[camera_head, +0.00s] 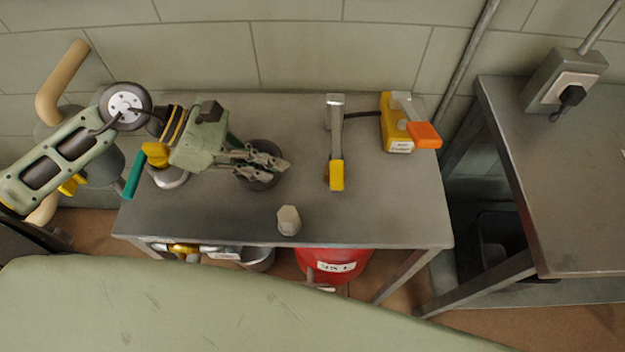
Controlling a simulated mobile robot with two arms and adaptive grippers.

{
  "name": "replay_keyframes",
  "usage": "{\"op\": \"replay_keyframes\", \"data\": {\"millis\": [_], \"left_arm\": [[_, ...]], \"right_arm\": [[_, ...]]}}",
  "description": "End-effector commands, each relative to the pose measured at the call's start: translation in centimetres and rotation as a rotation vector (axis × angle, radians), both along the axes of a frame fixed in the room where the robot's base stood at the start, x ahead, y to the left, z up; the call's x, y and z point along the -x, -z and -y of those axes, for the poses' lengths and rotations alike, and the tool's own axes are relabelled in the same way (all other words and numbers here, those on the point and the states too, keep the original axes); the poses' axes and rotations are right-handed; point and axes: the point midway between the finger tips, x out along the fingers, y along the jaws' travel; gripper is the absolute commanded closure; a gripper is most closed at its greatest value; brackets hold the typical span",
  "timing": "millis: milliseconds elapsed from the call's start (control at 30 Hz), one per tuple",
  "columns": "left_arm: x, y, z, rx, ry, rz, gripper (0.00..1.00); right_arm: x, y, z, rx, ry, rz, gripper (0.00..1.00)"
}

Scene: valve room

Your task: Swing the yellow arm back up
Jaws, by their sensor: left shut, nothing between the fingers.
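A lever with a grey metal arm and a yellow grip (336,175) is on the metal table, right of the middle. Its yellow end points to the table's front edge, and its grey end (335,103) is at the back. From this high view I cannot tell how steeply it is tilted. My left gripper (283,163) is shut and empty, to the left of the lever, with a gap between them. It hides part of a dark round thing (257,184) under it. My right gripper is not in view.
A yellow box (396,130) with an orange-ended handle (424,135) stands at the table's back right. A teal handle (132,176) is at the left. A pale knob (288,220) sits near the front edge.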

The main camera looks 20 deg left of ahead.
Motion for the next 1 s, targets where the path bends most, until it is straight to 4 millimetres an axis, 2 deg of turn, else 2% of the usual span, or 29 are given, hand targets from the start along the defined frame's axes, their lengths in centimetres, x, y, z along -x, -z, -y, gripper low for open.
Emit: {"op": "replay_keyframes", "data": {"millis": [367, 533, 800, 1000], "left_arm": [[-0.1, 0.2, 0.5, 0.003, -0.001, 0.0, 1.0], [-0.6, 1.3, 2.2, 0.005, 0.001, 0.003, 1.0], [-1.7, 4.4, 6.0, 0.006, 0.001, 0.001, 1.0], [-2.1, 5.8, 7.3, 0.003, -0.001, 0.0, 1.0]], "right_arm": [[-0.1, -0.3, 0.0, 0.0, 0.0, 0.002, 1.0], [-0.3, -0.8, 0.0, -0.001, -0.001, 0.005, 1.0], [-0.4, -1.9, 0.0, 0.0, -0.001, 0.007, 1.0], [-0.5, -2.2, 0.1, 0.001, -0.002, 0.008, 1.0]]}}
